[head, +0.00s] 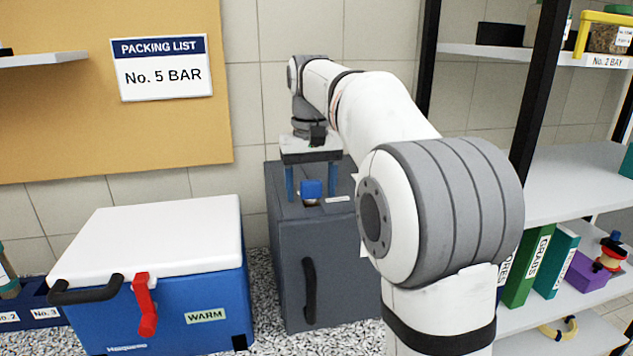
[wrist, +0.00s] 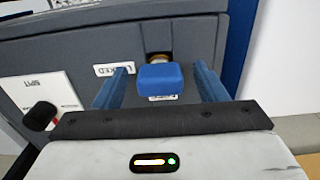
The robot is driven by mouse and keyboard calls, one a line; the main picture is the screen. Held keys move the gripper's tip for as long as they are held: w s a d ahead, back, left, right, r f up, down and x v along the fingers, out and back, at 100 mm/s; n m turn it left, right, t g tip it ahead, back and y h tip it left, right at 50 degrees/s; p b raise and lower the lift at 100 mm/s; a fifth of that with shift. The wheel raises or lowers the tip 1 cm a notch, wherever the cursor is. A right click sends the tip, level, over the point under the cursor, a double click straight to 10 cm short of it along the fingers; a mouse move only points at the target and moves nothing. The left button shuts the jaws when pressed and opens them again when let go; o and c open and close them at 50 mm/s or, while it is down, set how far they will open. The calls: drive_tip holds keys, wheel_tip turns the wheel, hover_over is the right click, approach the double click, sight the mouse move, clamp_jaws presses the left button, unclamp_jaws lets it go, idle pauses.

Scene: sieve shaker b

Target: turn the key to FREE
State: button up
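The key has a blue block-shaped head (head: 311,187) and stands on top of a dark grey cabinet (head: 300,250). In the wrist view the blue key head (wrist: 165,77) sits on a brass-coloured stem. A white label reading LOCKED (wrist: 115,69) lies to its left, and a second label (wrist: 165,98) is mostly hidden by the key. My gripper (head: 311,196) points down over the cabinet top. It is open, with one blue finger on each side of the key. In the wrist view gaps show between the key and both fingers (wrist: 162,80).
The cabinet has a black front handle (head: 309,290). To its left stands a blue cooler (head: 170,310) with a white lid and red latch. A shelf rack (head: 560,190) with binders stands at the right. A packing list sign (head: 162,68) hangs behind.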

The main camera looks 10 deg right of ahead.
drive_tip(key=c, duration=1)
drive_tip(key=n+p, duration=0.1)
drive_tip(key=n, duration=0.2)
drive_tip(key=shift+r+p, duration=0.15)
drive_tip(key=shift+p, duration=0.15)
drive_tip(key=shift+c, duration=0.2)
drive_tip(key=n+p, duration=0.2)
drive_tip(key=n, duration=0.4)
drive_tip(key=shift+n, duration=0.5)
drive_tip(key=n+p, duration=0.2)
drive_tip(key=n, duration=0.2)
drive_tip(key=shift+n, duration=0.3)
drive_tip(key=n+p, duration=0.1)
drive_tip(key=n, duration=0.4)
drive_tip(key=o, duration=1)
drive_tip(key=shift+o, duration=0.2)
